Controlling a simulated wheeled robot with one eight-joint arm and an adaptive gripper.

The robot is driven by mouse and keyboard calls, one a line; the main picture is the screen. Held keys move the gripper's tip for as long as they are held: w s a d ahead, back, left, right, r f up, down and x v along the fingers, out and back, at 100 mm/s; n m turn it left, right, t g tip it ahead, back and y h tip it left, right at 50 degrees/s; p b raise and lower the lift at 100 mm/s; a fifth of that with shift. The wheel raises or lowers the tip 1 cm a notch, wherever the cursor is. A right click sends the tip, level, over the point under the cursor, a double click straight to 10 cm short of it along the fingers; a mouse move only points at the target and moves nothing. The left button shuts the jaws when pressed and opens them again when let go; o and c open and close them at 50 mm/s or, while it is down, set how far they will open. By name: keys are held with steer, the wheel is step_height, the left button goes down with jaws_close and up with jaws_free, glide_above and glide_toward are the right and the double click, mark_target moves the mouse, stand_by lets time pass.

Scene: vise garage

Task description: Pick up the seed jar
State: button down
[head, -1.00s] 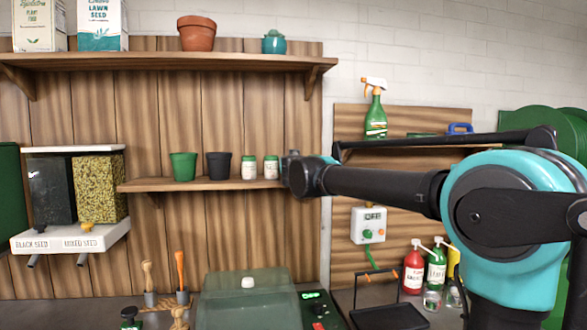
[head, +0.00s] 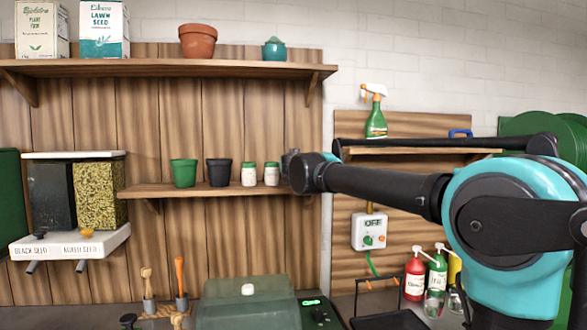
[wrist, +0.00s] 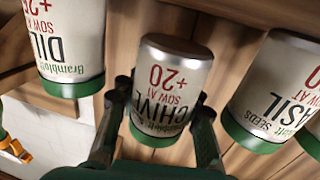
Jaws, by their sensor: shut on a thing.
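A white seed jar with a green cap (wrist: 172,78), labelled "CHIVE" and "+20", is between the fingers of my gripper (wrist: 162,100) in the wrist view. The view is upside down, with the cap toward the bottom of the picture. My gripper is shut on this jar. A "DILL" jar (wrist: 70,45) stands to its left and a "BASIL" jar (wrist: 275,90) to its right, both apart from it. In the head view my gripper (head: 290,165) is at the right end of the lower shelf, and the held jar is hidden there.
Two jars (head: 249,175) (head: 271,175), a black pot (head: 219,172) and a green pot (head: 183,173) stand on the lower shelf (head: 190,190). A spray bottle (head: 376,115) stands on a ledge at right. Seed dispensers (head: 75,195) hang at left.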

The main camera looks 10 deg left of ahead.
step_height(320, 180, up, 18)
steer(key=shift+f, duration=0.1)
steer(key=c, duration=1.7)
jaws_free()
jaws_close()
steer(key=shift+s, duration=0.1)
